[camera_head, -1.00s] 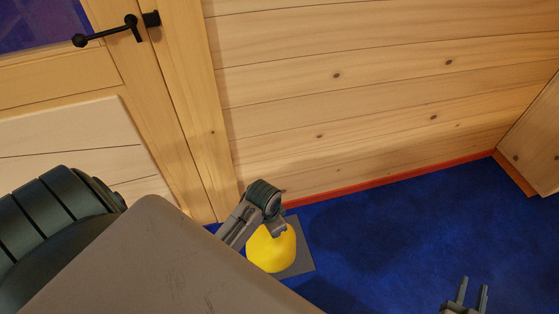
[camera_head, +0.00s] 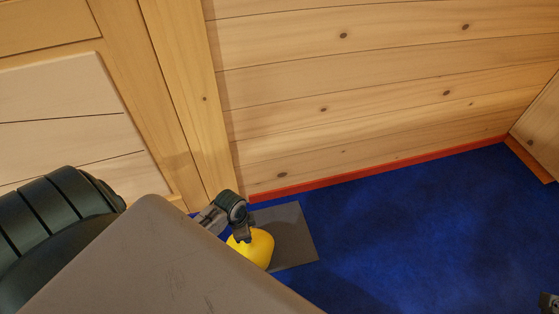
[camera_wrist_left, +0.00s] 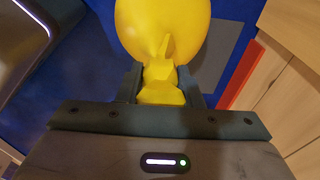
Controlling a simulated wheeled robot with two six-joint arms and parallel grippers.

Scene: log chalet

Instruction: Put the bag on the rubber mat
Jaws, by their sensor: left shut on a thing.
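The yellow bag (camera_head: 252,248) hangs from my left gripper (camera_head: 242,236), which is shut on its narrow top. The left wrist view shows the bag (camera_wrist_left: 163,25) with its gathered neck between the two fingers (camera_wrist_left: 160,88). The grey rubber mat (camera_head: 292,236) lies flat on the blue floor by the wall. In the head view the bag overlaps the mat's left part; I cannot tell whether it touches it. The mat (camera_wrist_left: 218,60) also shows beside the bag in the wrist view. Only a bit of my right gripper (camera_head: 548,301) shows at the bottom right corner.
A log wall (camera_head: 370,90) with a red skirting strip (camera_head: 390,166) runs behind the mat. A wooden door (camera_head: 60,105) stands at the left. The blue floor (camera_head: 420,220) right of the mat is clear.

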